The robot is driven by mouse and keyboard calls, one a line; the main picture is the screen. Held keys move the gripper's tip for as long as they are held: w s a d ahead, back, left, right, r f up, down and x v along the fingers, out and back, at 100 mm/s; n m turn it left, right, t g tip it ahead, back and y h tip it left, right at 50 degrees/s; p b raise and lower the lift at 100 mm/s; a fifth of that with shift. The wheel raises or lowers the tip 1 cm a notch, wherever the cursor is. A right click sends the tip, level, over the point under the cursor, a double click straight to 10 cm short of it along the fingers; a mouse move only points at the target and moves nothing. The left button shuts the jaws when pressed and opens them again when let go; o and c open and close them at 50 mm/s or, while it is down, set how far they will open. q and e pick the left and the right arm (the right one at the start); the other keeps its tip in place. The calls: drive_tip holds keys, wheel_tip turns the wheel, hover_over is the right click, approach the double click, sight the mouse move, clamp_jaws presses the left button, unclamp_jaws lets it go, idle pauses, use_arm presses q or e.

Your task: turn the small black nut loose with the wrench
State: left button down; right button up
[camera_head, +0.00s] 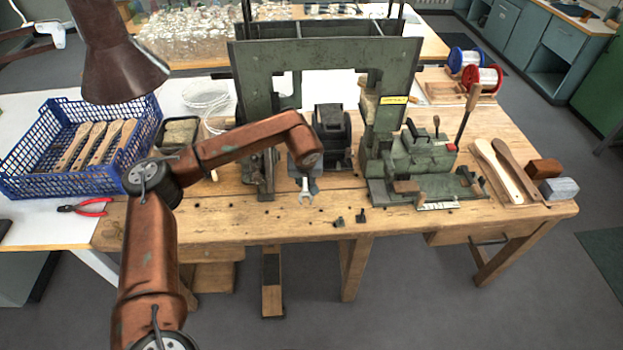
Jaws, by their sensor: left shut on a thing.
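My left gripper (304,177) points down over the front of the wooden bench, shut on a small grey wrench (306,194). The wrench's open jaw faces down toward the bench top. Two small black parts lie near the bench's front edge, right of the wrench: one (339,222) and another (361,215). They are too small to tell whether either is the nut. The wrench looks apart from both. The green machine (325,55) stands behind the gripper. My right gripper is not in view.
The green clamp fixture (425,160) with levers stands right of the gripper. A blue crate (30,185) of wooden handles and red pliers (88,208) are at left. Wooden handles (500,172) and two blocks lie at right. The bench's front strip is mostly clear.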

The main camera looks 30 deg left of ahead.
sight(305, 183)
use_arm(q)
drive_tip(key=shift+w+a+r+n, duration=0.35)
drive_tip(key=shift+w+r, duration=0.15)
drive_tip(key=shift+w, duration=0.1)
drive_tip(key=shift+f+b, duration=1.4)
drive_tip(key=shift+f, duration=0.75)
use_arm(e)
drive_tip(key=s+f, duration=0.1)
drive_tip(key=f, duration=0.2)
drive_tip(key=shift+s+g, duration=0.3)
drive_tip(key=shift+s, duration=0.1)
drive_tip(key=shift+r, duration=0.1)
use_arm(q)
drive_tip(key=shift+s+d, duration=0.1)
drive_tip(key=shift+s, duration=0.05)
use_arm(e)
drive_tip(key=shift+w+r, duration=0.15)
use_arm(q)
drive_tip(key=shift+p, duration=0.4)
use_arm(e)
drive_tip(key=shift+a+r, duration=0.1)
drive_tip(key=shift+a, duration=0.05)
use_arm(q)
drive_tip(key=shift+f, duration=0.4)
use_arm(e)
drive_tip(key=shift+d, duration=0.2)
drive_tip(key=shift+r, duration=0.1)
